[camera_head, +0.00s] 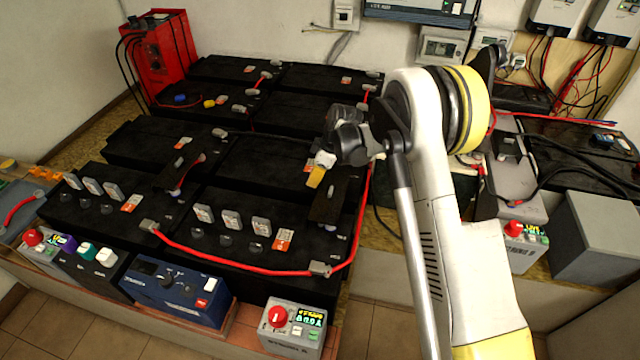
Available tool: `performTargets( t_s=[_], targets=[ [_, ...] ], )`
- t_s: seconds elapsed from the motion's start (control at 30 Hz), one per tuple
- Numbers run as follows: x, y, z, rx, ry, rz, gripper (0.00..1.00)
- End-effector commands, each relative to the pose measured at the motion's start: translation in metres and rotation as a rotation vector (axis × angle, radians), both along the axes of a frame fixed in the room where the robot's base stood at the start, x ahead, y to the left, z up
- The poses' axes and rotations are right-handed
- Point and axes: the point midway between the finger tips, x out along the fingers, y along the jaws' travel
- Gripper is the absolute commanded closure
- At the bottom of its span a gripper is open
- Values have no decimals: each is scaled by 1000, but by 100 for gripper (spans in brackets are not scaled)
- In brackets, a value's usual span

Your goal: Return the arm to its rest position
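My arm rises from the bottom right as a white link with yellow bands and bends left over the batteries at a dark wrist. My gripper (322,166) is at the wrist's left end, above the right side of the middle battery row. A small pale and yellow piece shows at its tip. The fingers are small and dark against the black batteries (262,160), so I cannot tell whether they are open or hold anything. A dark upright plate (328,204) stands just below the tip; I cannot tell whether they touch.
Red cable (230,260) runs along the front batteries. A red unit (160,45) stands back left. A blue device (178,290) and a grey box with a red knob (296,326) stand in front. A grey box (597,240) is at right. Wall units hang behind.

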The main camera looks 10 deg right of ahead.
Motion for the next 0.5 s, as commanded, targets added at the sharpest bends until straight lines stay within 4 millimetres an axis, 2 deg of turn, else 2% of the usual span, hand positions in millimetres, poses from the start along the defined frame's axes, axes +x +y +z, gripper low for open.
performTargets(
  t_s=[0.03, 0.2, 0.33, 0.5],
  targets=[
    [-2, -6, 21, 0, 0, -3, 100],
    [-6, -18, 55, 0, 0, -2, 100],
    [-8, -23, 72, 0, 0, -2, 100],
    [-9, -26, 80, 0, -1, -1, 100]
  ],
)
